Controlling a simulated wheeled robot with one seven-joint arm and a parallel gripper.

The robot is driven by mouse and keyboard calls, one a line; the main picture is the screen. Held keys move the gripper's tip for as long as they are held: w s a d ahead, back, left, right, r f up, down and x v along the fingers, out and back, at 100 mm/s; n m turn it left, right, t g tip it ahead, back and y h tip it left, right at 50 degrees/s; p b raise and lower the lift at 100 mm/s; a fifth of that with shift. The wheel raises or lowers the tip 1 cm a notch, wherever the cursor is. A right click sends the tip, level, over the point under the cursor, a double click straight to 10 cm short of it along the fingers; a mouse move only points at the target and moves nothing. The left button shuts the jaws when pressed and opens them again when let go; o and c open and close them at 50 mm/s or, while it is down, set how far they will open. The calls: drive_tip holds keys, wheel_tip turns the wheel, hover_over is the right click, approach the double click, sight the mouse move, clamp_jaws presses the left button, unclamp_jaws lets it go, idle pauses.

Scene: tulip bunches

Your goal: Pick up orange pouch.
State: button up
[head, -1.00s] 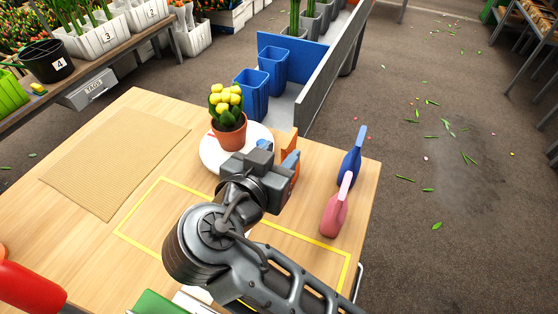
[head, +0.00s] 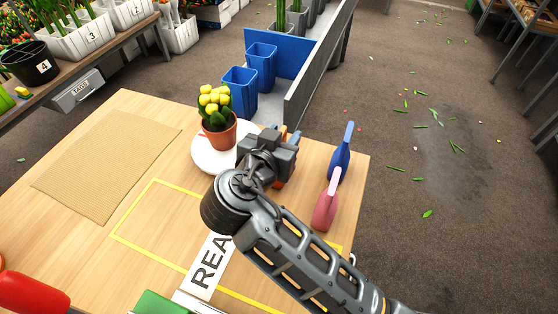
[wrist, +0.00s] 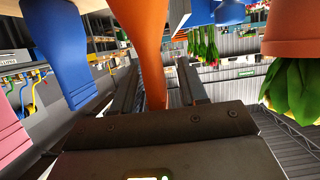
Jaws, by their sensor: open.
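The orange pouch (wrist: 150,35) stands in the middle of the wrist view, which looks upside down. In the head view only slivers of orange (head: 279,184) show around my gripper (head: 270,150), which hides most of it. My gripper (wrist: 157,85) is open, with one dark finger on each side of the orange pouch in the wrist picture. I cannot tell whether either finger touches it.
A potted yellow plant (head: 217,125) on a white plate (head: 205,158) is close on the left. A blue thing (head: 296,138) shows just behind my gripper. The woven mat (head: 105,165) is clear.

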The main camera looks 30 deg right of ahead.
drive_tip(key=shift+c, duration=0.2)
clamp_jaws()
drive_tip(key=shift+r, duration=0.2)
idle(0.4)
